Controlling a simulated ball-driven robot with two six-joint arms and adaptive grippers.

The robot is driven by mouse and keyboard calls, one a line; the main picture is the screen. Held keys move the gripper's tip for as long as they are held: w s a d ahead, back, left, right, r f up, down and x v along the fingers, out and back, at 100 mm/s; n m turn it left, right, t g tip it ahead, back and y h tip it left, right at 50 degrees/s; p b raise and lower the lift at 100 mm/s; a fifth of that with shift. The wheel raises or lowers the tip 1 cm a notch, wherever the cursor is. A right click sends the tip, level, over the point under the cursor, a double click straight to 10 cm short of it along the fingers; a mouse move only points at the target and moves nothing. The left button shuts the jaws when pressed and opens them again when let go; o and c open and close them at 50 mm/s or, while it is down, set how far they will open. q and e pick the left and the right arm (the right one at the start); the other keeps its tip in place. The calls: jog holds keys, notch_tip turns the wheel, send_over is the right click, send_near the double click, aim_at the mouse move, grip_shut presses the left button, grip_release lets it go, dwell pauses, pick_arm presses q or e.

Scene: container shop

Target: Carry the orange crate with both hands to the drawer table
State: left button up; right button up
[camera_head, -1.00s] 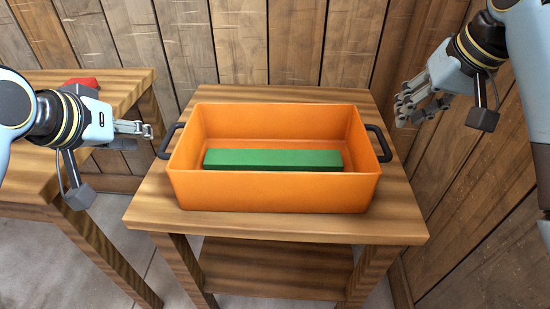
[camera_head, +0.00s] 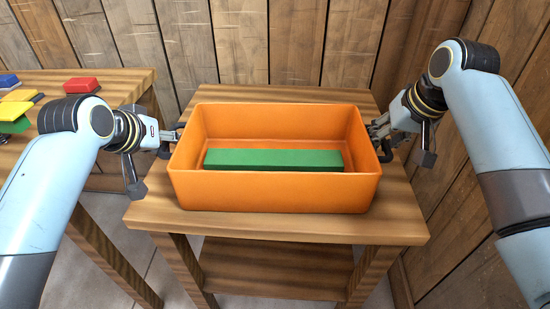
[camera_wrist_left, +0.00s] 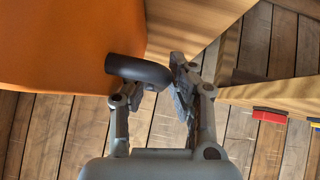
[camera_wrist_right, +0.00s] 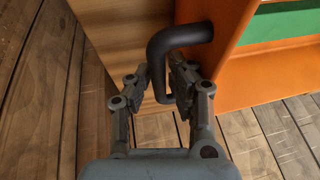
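The orange crate (camera_head: 275,192) stands level on a small wooden table (camera_head: 150,207), a long green block (camera_head: 273,159) lying inside it. My left gripper (camera_head: 177,134) is at the crate's left side. In the left wrist view, its open fingers (camera_wrist_left: 150,88) are on either side of the dark left handle (camera_wrist_left: 138,69). My right gripper (camera_head: 377,130) is at the crate's right side. In the right wrist view, its open fingers (camera_wrist_right: 157,80) straddle the black right handle (camera_wrist_right: 158,60), with gaps visible. I cannot identify a drawer table in these views.
Another wooden table (camera_head: 130,86) stands on the left, with a red block (camera_head: 82,85), yellow and blue blocks on it. A plank wall (camera_head: 295,40) is close behind the crate, and another closes off the right side.

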pick_arm(q)
jog(key=shift+w, duration=0.1)
jog(key=shift+c, duration=0.3)
pick_arm(e)
jog(key=shift+c, duration=0.3)
pick_arm(q)
grip_shut()
pick_arm(e)
grip_shut()
